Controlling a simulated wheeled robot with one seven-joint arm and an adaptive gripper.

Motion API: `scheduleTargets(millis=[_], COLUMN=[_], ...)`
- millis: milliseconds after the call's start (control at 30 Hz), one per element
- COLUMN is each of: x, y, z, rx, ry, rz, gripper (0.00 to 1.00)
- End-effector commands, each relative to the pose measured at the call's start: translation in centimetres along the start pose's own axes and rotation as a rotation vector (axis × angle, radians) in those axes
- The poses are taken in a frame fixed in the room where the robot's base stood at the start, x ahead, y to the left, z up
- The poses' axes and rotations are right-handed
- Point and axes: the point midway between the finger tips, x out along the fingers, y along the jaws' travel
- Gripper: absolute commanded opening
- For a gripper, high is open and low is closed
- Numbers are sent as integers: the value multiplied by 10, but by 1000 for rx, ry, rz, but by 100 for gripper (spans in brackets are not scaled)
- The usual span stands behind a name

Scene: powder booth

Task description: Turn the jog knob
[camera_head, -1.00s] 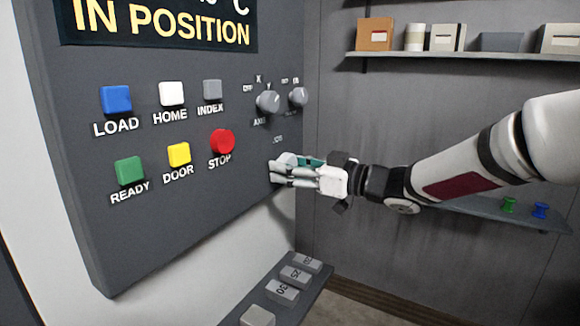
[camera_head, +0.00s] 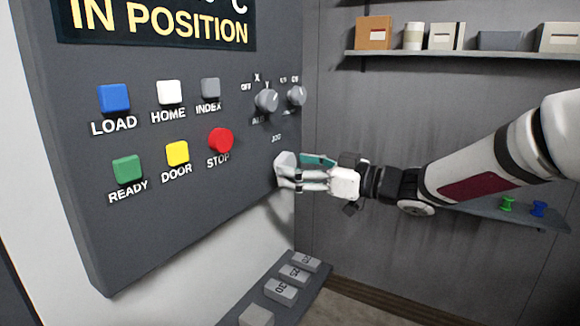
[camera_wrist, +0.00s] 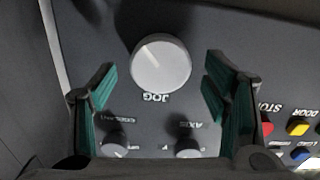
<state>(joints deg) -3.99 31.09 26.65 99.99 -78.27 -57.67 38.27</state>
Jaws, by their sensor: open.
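The jog knob (camera_wrist: 160,65) is a large round light-grey dial with a pale pointer line, above the upside-down JOG label in the wrist view. In the head view the knob (camera_head: 284,161) shows at the lower right of the dark control panel, partly hidden by my gripper (camera_head: 291,173). My gripper is open, with a teal-padded finger on each side of the knob in the wrist view. The fingers look clear of the knob there, with a gap on both sides. I cannot tell how deep the fingertips reach along it.
Two smaller knobs, axis (camera_wrist: 187,148) and another (camera_wrist: 114,150), sit near the jog knob. A red STOP button (camera_head: 221,140) is to its left, with several other buttons beyond. A ledge with grey blocks (camera_head: 281,291) lies below. A shelf (camera_head: 465,53) is behind.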

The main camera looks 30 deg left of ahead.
Motion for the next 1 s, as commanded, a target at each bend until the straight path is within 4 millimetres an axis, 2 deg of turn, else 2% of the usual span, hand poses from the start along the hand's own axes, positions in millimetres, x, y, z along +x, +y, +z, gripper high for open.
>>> scheduleTargets(millis=[200,433,600,1000], x=[-47,-83,-94,-98], y=[1,1,0,-3], z=[1,1,1,0], rx=[0,0,0,-13], ry=[-3,-2,-2,-3], rz=[4,2,0,0], gripper=[69,69,69,69])
